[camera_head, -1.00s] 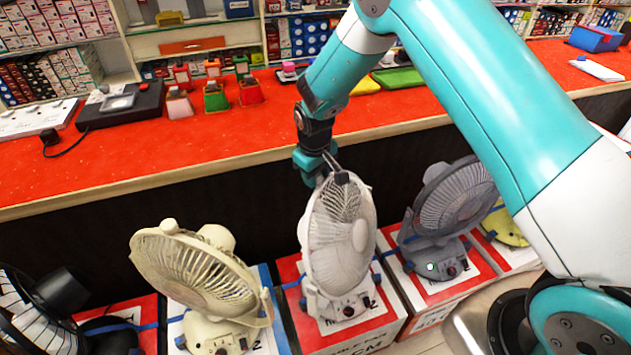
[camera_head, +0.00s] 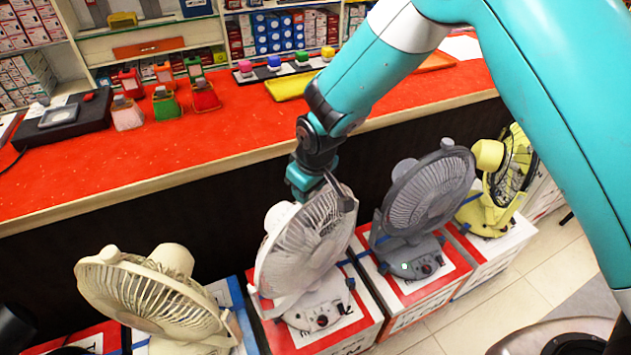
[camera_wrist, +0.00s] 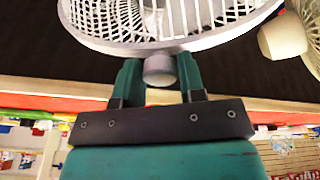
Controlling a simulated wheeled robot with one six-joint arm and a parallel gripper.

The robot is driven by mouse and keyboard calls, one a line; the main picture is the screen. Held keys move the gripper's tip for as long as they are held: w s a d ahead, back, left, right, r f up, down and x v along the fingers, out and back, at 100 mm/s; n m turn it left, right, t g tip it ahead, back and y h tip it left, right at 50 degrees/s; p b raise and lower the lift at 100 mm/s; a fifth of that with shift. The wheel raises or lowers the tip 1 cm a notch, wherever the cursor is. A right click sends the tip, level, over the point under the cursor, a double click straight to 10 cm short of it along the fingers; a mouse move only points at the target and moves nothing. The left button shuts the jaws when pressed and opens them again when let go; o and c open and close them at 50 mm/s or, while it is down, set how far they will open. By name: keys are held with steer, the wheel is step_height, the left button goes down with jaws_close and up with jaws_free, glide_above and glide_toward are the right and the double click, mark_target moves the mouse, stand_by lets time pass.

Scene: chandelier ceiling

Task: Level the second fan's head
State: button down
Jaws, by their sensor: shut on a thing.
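The white fan (camera_head: 303,245) stands on a red and white box, between a cream fan (camera_head: 155,295) and a grey fan (camera_head: 428,195). Its round caged head leans back, with the upper rim toward the counter. My gripper (camera_head: 325,182) is at the top of that rim. In the wrist view my gripper (camera_wrist: 160,65) has its two teal fingers on either side of a grey knob (camera_wrist: 160,70) on the rim of the white fan's head (camera_wrist: 165,25), shut on it. The cream fan's head tilts upward. The grey fan's head faces forward, leaning back somewhat.
A yellow fan (camera_head: 495,185) stands at the far right of the row. The red-topped counter (camera_head: 240,130) runs behind the fans, with colored lamps, a yellow tray (camera_head: 290,86) and a black device (camera_head: 62,125) on it. Tiled floor (camera_head: 470,325) is clear at the lower right.

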steer(key=shift+s+d+f, duration=0.2)
steer(key=shift+s+f, duration=0.05)
steer(key=shift+s, duration=0.15)
steer(key=c, duration=0.7)
jaws_free()
steer(key=shift+s+d+r, duration=0.1)
steer(key=shift+c, duration=0.2)
steer(key=shift+r, duration=0.1)
steer(key=shift+r, duration=0.25)
steer(key=v, duration=1.7)
steer(key=shift+b, duration=0.35)
steer(key=s+d+r+g+y, duration=0.1)
steer(key=s+d+r, duration=0.1)
steer(key=s, duration=0.5)
steer(key=s+d+r+m+y+p, duration=0.1)
steer(key=s+d+r, duration=0.1)
steer(key=s+d, duration=0.2)
steer(key=s+d+r+g+p, duration=0.1)
steer(key=s+d+r, duration=0.2)
steer(key=s, duration=0.7)
steer(key=shift+s+g+y, duration=0.3)
steer(key=shift+y, duration=0.1)
